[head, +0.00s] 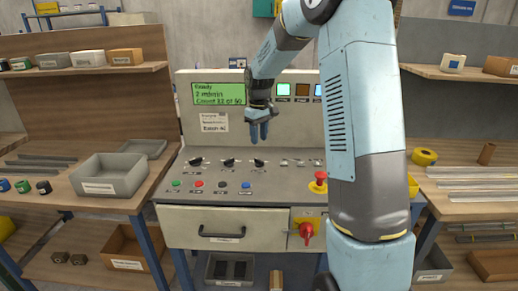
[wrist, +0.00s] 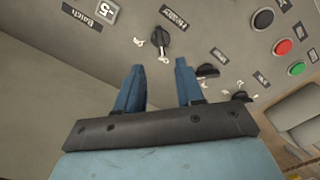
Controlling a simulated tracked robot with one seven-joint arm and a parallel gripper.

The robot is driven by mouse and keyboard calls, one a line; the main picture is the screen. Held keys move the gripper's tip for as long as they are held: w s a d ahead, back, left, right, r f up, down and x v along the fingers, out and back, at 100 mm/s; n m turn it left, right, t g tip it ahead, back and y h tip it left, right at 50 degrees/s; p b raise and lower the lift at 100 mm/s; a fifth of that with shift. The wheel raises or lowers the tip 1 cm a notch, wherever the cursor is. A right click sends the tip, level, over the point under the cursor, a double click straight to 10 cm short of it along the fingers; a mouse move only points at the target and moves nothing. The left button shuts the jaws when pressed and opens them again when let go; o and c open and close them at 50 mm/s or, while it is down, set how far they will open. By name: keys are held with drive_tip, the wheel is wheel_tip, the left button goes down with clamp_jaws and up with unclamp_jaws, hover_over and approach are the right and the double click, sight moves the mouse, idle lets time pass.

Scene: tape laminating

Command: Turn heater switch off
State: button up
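Three black rotary knobs sit in a row on the sloped control panel. The rightmost knob (head: 258,162) also shows in the wrist view (wrist: 158,41), beside a dark label (wrist: 174,17) that seems to read "Heater", though its text is small. Small white marks lie around this knob; I cannot tell which one it points to. My gripper (head: 259,138) is above the panel, with its fingers downward over this knob. In the wrist view my gripper (wrist: 158,66) is open and empty, and the knob shows beyond the gap between the fingertips, apparently apart from them.
The other knobs (head: 228,162) (head: 195,162) stand to the left. Coloured push buttons (head: 198,183) lie in front, and a red emergency stop (head: 320,180) stands at the right. A green display (head: 218,94) is on the upright panel behind. A grey bin (head: 110,174) stands left.

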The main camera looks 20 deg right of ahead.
drive_tip(key=shift+r, duration=2.3)
drive_tip(key=s+r+m+t, duration=0.1)
drive_tip(key=s+r, duration=0.4)
drive_tip(key=s, duration=0.4)
drive_tip(key=s+r+m+t, duration=0.2)
drive_tip(key=s+r, duration=0.4)
drive_tip(key=s, duration=0.3)
drive_tip(key=s+f+m+t, duration=0.1)
drive_tip(key=s+m+t, duration=0.1)
drive_tip(key=s, duration=1.7)
drive_tip(key=shift+s+a+m+t, duration=0.25)
drive_tip(key=shift+m+t, duration=0.05)
